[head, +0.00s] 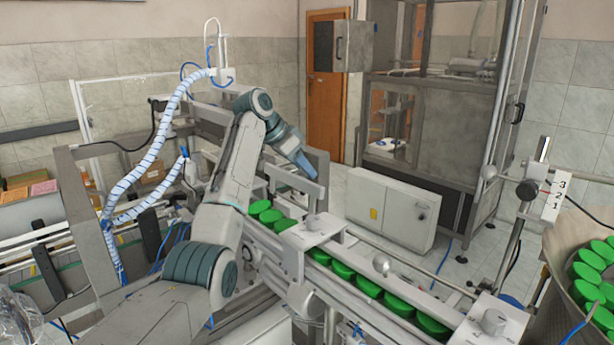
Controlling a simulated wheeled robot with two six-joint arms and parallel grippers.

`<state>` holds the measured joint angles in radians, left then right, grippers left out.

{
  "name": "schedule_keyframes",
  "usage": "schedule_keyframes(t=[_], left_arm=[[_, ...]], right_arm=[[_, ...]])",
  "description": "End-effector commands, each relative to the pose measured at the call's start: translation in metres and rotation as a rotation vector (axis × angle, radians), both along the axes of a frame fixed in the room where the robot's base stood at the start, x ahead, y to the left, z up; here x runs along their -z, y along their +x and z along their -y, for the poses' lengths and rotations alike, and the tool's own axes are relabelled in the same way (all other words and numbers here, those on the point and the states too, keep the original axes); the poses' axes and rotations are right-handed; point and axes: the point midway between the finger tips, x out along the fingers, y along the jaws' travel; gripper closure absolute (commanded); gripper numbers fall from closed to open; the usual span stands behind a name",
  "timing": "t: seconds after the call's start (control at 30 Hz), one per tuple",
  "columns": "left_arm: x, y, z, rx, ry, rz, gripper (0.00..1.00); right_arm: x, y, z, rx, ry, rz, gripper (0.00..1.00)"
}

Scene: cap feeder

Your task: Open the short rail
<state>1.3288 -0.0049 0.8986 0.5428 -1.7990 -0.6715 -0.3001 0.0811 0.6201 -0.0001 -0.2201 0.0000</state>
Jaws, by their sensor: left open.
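A conveyor (345,262) runs from the middle to the lower right, with a row of green caps (368,287) along it. Metal guide rails flank the caps; I cannot tell which one is the short rail. A bracket plate with a round knob (312,222) spans the conveyor's near middle, and a second knobbed plate (492,318) is at the lower right. My left arm arches up and reaches down to the conveyor's far end. My left gripper (312,184) is there, open, close to a grey metal frame; its fingertips are small and partly hidden. My right gripper is out of view.
A bin of green caps (590,265) stands at the right edge. A post with a number plate (556,195) rises beside the conveyor. A white cabinet (390,210) and a glazed machine (420,130) stand behind. Blue-white hoses (150,160) hang at the left.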

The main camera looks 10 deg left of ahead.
Motion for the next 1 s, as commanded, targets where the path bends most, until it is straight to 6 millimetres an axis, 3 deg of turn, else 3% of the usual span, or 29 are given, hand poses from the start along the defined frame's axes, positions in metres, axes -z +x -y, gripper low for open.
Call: schedule_keyframes(t=[0.1,0.4,1.0], left_arm=[[-0.016,-0.008,-0.015,-0.002,0.0,0.006,0.52],[-0.056,-0.024,-0.04,-0.002,0.0,-0.002,0.52],[-0.064,-0.027,-0.044,0.0,0.0,-0.003,0.52]], right_arm=[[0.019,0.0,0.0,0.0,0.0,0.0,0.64],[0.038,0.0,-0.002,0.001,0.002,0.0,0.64],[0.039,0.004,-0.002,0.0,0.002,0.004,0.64]])
